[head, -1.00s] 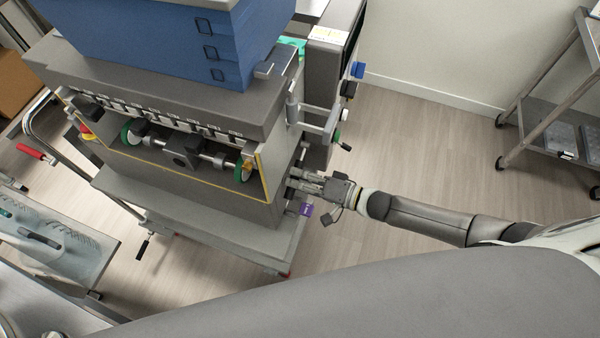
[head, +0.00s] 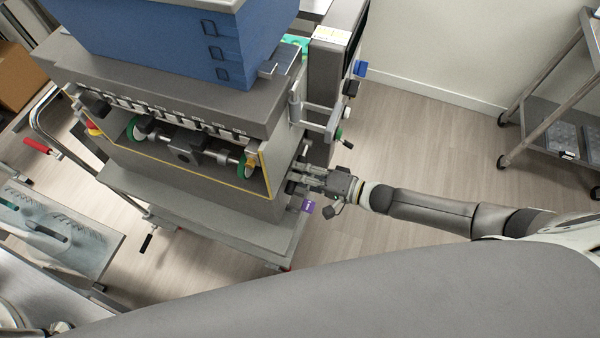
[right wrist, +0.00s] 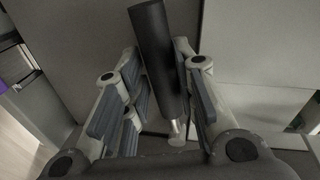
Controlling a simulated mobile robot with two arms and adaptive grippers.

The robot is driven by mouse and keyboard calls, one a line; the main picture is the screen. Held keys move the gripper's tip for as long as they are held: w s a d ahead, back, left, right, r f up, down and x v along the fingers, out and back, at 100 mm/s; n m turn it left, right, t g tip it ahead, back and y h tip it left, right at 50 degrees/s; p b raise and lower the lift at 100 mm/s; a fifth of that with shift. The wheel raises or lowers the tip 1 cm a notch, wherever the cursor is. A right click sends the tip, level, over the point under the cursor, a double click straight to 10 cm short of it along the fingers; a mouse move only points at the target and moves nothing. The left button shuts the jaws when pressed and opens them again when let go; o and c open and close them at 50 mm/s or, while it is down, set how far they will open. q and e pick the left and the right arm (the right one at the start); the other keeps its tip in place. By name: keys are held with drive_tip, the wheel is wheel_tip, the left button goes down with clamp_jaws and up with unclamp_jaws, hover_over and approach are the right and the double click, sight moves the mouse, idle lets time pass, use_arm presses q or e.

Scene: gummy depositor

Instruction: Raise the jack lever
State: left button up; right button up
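In the right wrist view a black cylindrical grip on a pale metal rod, apparently the jack lever (right wrist: 158,55), stands between the fingers of my right gripper (right wrist: 160,85). It leans slightly, and finger pads lie close on both sides. I cannot tell whether they press on it. In the head view my right gripper (head: 308,178) reaches in from the right to the side of the grey depositor machine (head: 180,85), at its lower right corner. The lever itself cannot be made out there. My left gripper is out of view.
A blue hopper (head: 165,40) sits on the machine. A purple tag (head: 308,206) is just below my right gripper. A small black-knobbed lever (head: 346,144) sticks out above it. A wheeled metal shelf (head: 535,125) stands at the right. The floor (head: 430,140) between is clear.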

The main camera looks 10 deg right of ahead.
drive_tip(key=shift+o, duration=1.4)
drive_tip(key=shift+f, duration=0.1)
